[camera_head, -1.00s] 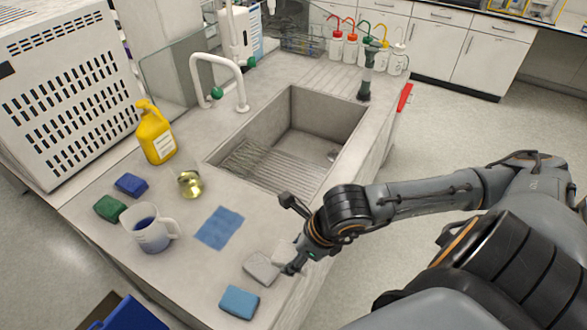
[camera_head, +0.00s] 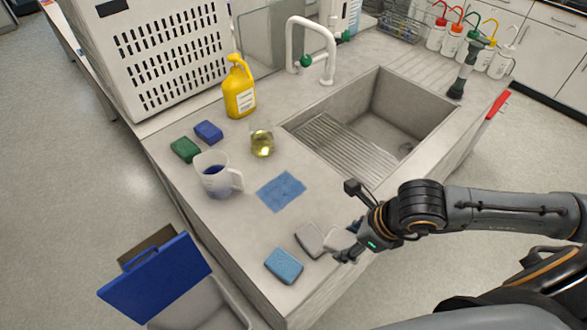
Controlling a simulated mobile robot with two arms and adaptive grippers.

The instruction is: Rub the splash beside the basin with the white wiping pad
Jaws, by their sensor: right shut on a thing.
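My right gripper (camera_head: 352,222) is low over the counter's front edge, in front of the basin (camera_head: 375,130). A flat blue patch (camera_head: 281,190), cloth-like, lies on the counter left of the basin. I cannot make out a separate wet splash. My left gripper is not in view.
A beaker (camera_head: 214,176) with dark liquid, a flask (camera_head: 262,142) with yellow liquid, green (camera_head: 185,150) and blue (camera_head: 209,132) sponges and a yellow bottle (camera_head: 239,88) stand on the left counter. A white tap (camera_head: 314,45) rises behind the basin. A blue-lidded bin (camera_head: 155,280) stands below.

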